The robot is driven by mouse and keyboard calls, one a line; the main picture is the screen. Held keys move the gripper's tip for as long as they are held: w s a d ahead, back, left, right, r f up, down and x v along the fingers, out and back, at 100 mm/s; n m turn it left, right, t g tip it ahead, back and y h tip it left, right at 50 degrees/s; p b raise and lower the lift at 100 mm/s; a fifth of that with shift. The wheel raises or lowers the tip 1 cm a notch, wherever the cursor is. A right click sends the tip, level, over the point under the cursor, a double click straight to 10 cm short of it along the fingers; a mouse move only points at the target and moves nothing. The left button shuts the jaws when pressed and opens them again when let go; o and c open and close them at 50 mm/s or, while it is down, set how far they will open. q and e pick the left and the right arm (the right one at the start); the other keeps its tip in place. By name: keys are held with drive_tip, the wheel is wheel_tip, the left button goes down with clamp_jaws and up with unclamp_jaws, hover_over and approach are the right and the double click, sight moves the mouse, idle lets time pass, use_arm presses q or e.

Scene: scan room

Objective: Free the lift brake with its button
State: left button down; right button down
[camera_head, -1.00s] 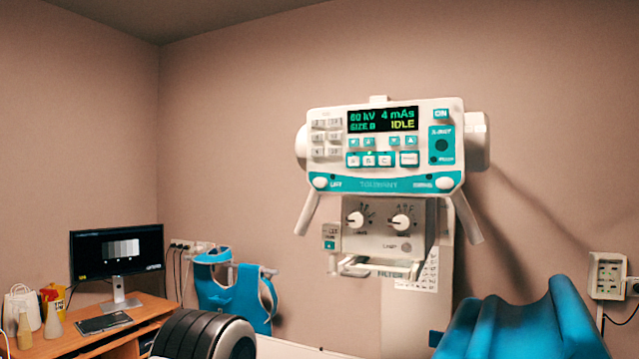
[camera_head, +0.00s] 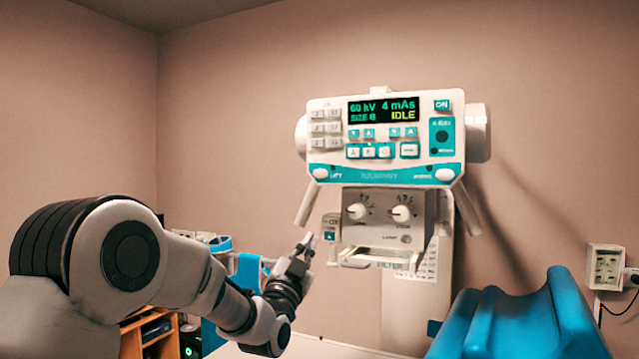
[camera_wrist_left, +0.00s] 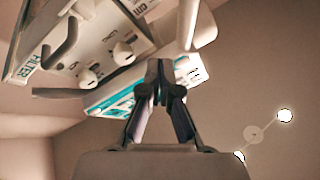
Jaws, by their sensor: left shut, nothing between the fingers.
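The X-ray tube head's control panel (camera_head: 385,140) is white and teal, with a lit display reading 60 kV, 4 mAs and IDLE. A round white button (camera_head: 320,173) marked LIFT sits at its lower left corner. Another round white button (camera_head: 444,174) sits at its lower right corner. My left gripper (camera_head: 308,241) is shut and empty. In the head view it appears below the LIFT button, left of the collimator box. In the left wrist view its closed fingers (camera_wrist_left: 159,75) overlap the teal panel edge (camera_wrist_left: 120,98); I cannot pick out the LIFT button there. My right gripper is not in view.
The collimator box (camera_head: 385,222) with two dials hangs below the panel, with a rail frame (camera_head: 375,261) under it. Angled handles (camera_head: 305,204) hang at both sides. A blue padded support (camera_head: 520,320) stands at lower right. The wall above the panel is clear.

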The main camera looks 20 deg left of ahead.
sight(313, 177)
use_arm(q)
drive_tip(key=s+a+r+t+y, duration=0.1)
drive_tip(key=s+r+t, duration=0.2)
drive_tip(key=r, duration=1)
drive_tip(key=shift+s+a+r+m+t, duration=0.15)
drive_tip(key=shift+s+r+m+t, duration=0.2)
drive_tip(key=shift+s, duration=0.3)
drive_tip(key=shift+w, duration=0.1)
drive_tip(key=shift+w+p, duration=3.15)
drive_tip(key=shift+w, duration=1.25)
drive_tip(key=shift+w+d, duration=0.2)
drive_tip(key=shift+w, duration=0.2)
